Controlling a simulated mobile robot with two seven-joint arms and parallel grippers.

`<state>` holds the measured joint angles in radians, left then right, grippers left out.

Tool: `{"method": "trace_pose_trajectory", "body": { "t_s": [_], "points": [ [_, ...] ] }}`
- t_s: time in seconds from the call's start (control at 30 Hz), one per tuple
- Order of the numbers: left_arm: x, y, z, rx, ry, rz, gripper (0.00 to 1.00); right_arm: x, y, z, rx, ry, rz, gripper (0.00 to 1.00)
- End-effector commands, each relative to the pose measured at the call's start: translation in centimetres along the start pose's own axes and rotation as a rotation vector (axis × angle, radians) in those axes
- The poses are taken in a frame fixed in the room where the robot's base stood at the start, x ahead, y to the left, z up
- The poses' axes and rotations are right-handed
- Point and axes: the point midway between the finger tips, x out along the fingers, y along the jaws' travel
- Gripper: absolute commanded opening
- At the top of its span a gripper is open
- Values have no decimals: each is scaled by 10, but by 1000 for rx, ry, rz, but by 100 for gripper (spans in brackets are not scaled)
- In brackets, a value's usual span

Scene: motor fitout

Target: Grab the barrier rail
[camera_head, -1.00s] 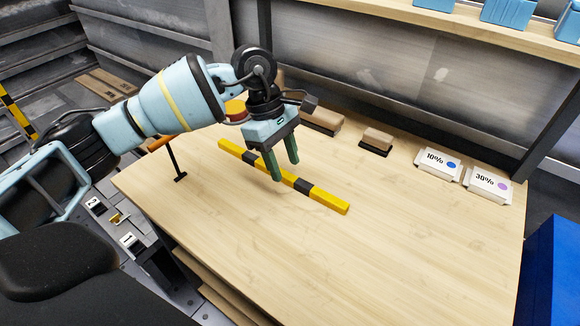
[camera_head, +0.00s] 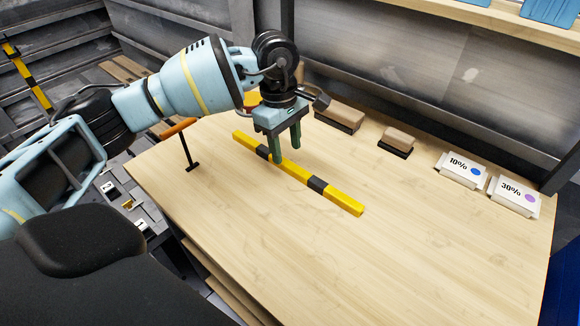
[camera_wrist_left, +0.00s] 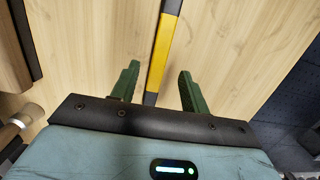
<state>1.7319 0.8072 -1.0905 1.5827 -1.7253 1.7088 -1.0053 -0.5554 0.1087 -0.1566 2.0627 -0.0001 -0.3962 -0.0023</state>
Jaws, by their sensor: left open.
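The barrier rail (camera_head: 294,169) is a long, thin yellow bar with black bands. It lies flat and slanting on the wooden table. My left gripper (camera_head: 286,153) is over the rail, pointing down, with its green fingers apart. In the left wrist view the rail (camera_wrist_left: 164,52) runs between the two open fingers of the gripper (camera_wrist_left: 160,86), and I see no finger touching it. I cannot tell the exact height of the fingertips above the table. My right gripper is not in view.
Two brown blocks on dark bases, one of them a brush-like block (camera_head: 397,139), stand at the table's back. Boxes marked 10% (camera_head: 463,170) and 30% (camera_head: 514,196) are at the back right. An orange-topped stand (camera_head: 186,148) is at the left. The table's front right is clear.

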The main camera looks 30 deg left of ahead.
Motion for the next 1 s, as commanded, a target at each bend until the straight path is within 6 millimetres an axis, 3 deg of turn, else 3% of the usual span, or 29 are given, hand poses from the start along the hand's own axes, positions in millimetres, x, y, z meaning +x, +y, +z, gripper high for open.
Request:
{"method": "trace_pose_trajectory", "body": {
  "t_s": [0.23,0.57,0.93,1.0],
  "points": [
    [35,0,3,-1,-1,-3,45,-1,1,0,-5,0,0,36],
    [42,1,4,0,-1,0,45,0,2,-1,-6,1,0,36],
    [42,1,4,0,-1,-1,0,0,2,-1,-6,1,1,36],
    [42,1,4,0,-1,-1,0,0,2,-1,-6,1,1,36]
  ]
}}
